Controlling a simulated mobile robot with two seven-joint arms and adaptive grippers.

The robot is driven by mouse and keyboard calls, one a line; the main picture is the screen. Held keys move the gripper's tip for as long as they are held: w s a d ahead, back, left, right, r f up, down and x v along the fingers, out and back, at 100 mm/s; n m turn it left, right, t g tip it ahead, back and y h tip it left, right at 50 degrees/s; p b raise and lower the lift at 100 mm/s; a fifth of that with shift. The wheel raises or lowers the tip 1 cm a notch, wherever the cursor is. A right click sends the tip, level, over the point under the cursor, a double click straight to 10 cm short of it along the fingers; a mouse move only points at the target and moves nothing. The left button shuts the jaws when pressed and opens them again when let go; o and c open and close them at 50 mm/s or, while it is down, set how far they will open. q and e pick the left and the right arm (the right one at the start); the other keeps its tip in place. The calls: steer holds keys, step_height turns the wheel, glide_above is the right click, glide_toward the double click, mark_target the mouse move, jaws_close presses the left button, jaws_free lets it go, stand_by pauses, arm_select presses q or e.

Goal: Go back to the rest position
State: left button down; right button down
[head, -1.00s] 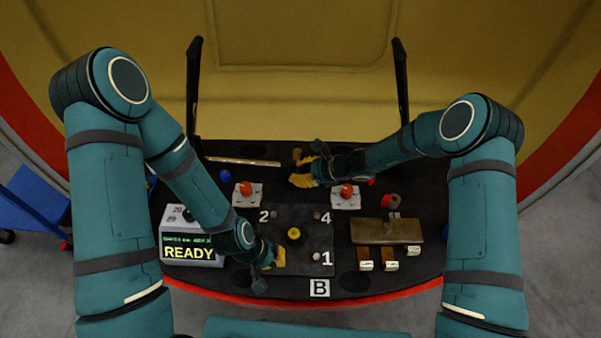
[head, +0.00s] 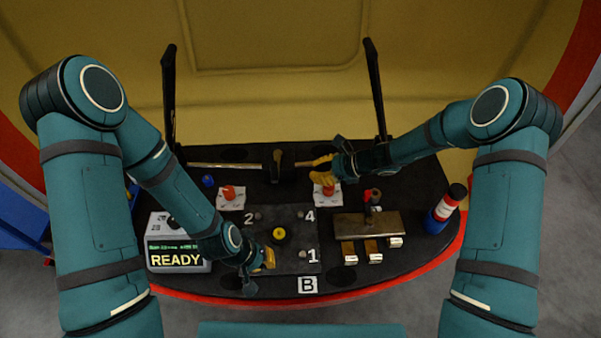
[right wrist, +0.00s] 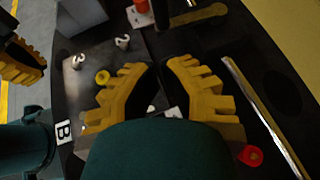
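My left gripper (head: 268,260) is low over the dark square panel (head: 298,271), just left of and below the yellow knob (head: 279,235). Its fingertips are small and partly hidden by its arm, so its opening is unclear. My right gripper (head: 322,172) is at the far middle of the console, close above the right red button on its white plate (head: 333,204). In the right wrist view its two yellow ridged fingers (right wrist: 159,66) have a narrow gap with nothing held between them. Part of a yellow finger (right wrist: 20,62) shows at that view's left edge.
The black console (head: 230,282) has a red front edge. A READY display box (head: 176,262) stands left and a metal plate with a lever (head: 350,226) right. A red and blue cylinder (head: 446,208) stands far right. Two dark upright posts (head: 168,95) rise behind; a thin rod (right wrist: 265,115) lies near the right gripper.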

steer(key=shift+v, duration=1)
steer(key=shift+f, duration=0.15)
steer(key=s+d+f+n+g+h, duration=0.1)
steer(key=s+f+n+h, duration=0.1)
steer(key=s, duration=0.3)
steer(key=s+d+f+n+g+h, duration=0.1)
steer(key=s+f+n+h, duration=0.1)
steer(key=s+f+n, duration=0.1)
steer(key=s+d+f+n+g+h, duration=0.1)
steer(key=s+f+n+h, duration=0.1)
steer(key=s, duration=0.5)
steer(key=shift+d+f+n, duration=0.25)
steer(key=shift+f+n, duration=0.4)
steer(key=shift+n, duration=0.25)
steer(key=s+n, duration=0.1)
steer(key=s+d+n+h, duration=0.1)
steer(key=s+n, duration=0.3)
steer(key=shift+d+f+t+h, duration=0.25)
steer(key=shift+f+t+h, duration=0.15)
steer(key=s+n, duration=0.2)
steer(key=n, duration=0.1)
steer(key=shift+s+a+r+n+t, duration=0.15)
steer(key=shift+r+n+t, duration=0.15)
steer(key=shift+r+t, duration=0.1)
steer(key=shift+s+a+r+n, duration=0.15)
steer(key=shift+s+n, duration=0.15)
steer(key=shift+n, duration=0.2)
steer(key=shift+s+r+t, duration=0.1)
steer(key=shift+t, duration=0.2)
